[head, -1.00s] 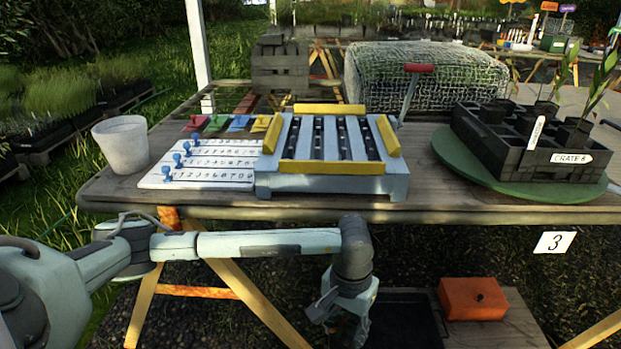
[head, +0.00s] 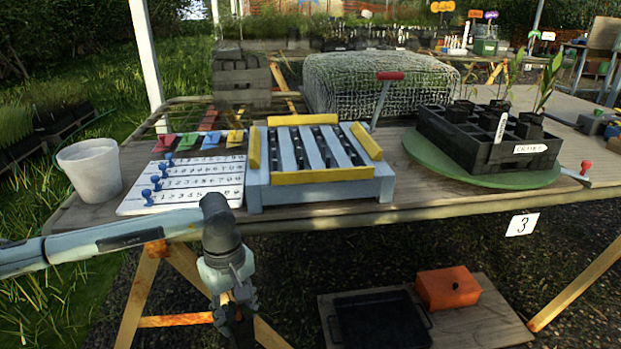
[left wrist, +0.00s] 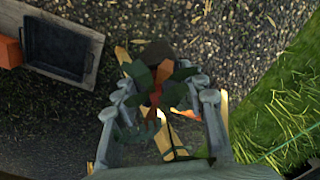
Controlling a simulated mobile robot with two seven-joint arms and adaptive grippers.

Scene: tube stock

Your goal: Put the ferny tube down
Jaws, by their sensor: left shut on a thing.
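My left gripper (head: 238,318) hangs low in front of the bench, pointing down, below the tabletop's front edge. In the left wrist view its fingers (left wrist: 160,98) are closed around a small plant tube (left wrist: 156,52) with a dark body. Green and reddish-brown leaves (left wrist: 165,85) stick out of it towards the camera; whether they are ferny is hard to tell. The held tube hardly shows in the head view. A black crate (head: 525,165) with tubes and leafy plants stands on a round green board (head: 430,163) at the bench's right. My right gripper is not in view.
A blue-grey slatted frame with yellow bars (head: 320,177) stands mid-bench. Left of it are a numbered pegboard (head: 180,200) and a white pot (head: 92,172). Below, a black tray (head: 380,322) and an orange box (head: 448,287) rest on a wooden board. Trestle legs (head: 140,300) stand near my gripper.

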